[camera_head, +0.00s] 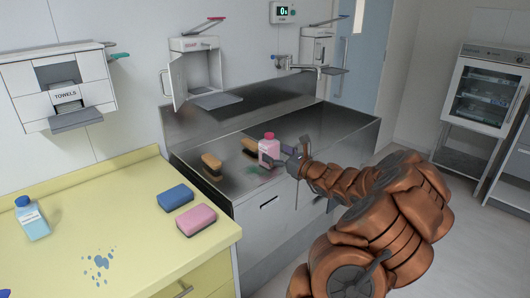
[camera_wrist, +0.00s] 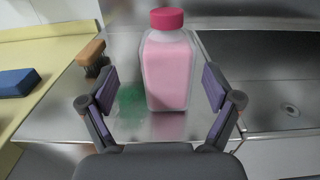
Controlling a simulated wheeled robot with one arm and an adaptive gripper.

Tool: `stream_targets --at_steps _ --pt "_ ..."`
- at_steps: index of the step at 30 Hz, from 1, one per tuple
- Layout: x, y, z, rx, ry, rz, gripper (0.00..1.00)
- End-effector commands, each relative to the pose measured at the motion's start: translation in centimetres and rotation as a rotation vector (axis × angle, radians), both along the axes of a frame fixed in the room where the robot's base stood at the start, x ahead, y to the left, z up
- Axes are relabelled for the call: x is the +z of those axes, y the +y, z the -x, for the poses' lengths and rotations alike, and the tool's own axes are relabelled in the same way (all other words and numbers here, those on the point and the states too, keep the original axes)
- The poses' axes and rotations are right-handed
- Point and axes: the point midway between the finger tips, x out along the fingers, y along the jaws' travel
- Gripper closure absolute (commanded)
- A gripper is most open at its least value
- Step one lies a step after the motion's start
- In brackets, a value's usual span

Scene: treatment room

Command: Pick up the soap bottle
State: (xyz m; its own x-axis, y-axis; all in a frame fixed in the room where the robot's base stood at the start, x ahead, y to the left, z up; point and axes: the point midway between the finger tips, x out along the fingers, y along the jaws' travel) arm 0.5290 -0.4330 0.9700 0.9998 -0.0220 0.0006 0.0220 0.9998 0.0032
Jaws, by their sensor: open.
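The soap bottle (camera_head: 268,150) is a clear bottle of pink liquid with a red-pink cap, standing upright on the steel counter beside the sink. In the wrist view the bottle (camera_wrist: 167,70) stands between and just beyond my gripper's two open fingers (camera_wrist: 159,90), with a gap on each side. In the head view my gripper (camera_head: 291,160) is at the right of the bottle, low near the counter. The gripper is empty.
A wooden brush (camera_head: 211,163) stands left of the bottle, and another (camera_head: 250,147) is just behind it. A green patch (camera_wrist: 130,103) lies on the steel. Blue (camera_head: 175,197) and pink (camera_head: 196,219) sponges and a blue-capped bottle (camera_head: 32,219) are on the yellow counter (camera_head: 125,185).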

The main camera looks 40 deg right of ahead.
Motion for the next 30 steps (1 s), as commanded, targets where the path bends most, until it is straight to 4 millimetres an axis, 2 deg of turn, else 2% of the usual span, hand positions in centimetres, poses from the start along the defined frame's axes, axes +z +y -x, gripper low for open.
stream_targets --at_steps 10,19,30 --pt "0.0 -0.5 -2.6 -0.002 0.002 0.002 0.10" --pt "-0.1 -1.0 -6.2 0.000 0.002 0.004 0.10" --pt "-0.1 -0.9 -6.9 0.001 0.000 0.003 0.12"
